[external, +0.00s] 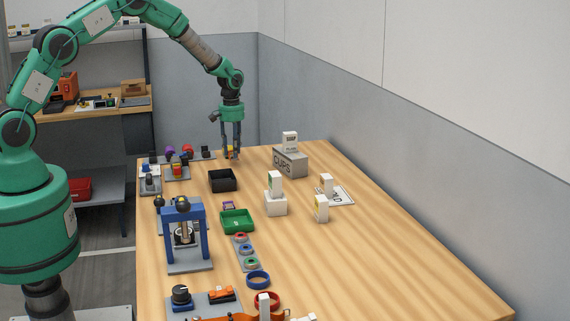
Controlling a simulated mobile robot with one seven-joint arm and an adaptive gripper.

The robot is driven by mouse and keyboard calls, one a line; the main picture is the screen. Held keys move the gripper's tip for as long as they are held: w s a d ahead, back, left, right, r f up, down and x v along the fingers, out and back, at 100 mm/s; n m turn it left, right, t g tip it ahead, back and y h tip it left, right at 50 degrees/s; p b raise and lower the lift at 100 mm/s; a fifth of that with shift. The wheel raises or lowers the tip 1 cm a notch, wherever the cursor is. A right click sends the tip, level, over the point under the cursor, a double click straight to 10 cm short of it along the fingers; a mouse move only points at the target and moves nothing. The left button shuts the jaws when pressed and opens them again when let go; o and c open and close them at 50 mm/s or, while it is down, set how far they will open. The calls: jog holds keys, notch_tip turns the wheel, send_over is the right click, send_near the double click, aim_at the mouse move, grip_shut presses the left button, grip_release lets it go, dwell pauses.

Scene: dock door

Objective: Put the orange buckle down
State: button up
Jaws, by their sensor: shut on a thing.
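My gripper (231,153) points straight down at the far end of the wooden table. It is shut on a small orange-yellow thing, which I take to be the orange buckle (233,149). The fingers hide most of it, so its shape is not clear. The fingertips are low, close to the tabletop behind the black tray. I cannot tell whether the held thing touches the table.
The black tray (222,188) stands just in front of my gripper. A grey CLIPS box (290,166) is to the right, and several small coloured parts stand to the left. Nearer are a green tray (237,229) and a blue press (169,235). The table's right side is clear.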

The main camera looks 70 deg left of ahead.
jog(key=shift+f, duration=1.4)
jog(key=shift+f, duration=0.1)
jog(key=o, duration=1.3)
notch_tip(320, 180, up, 12)
jog(key=shift+r+p, duration=0.1)
jog(key=shift+p, duration=0.3)
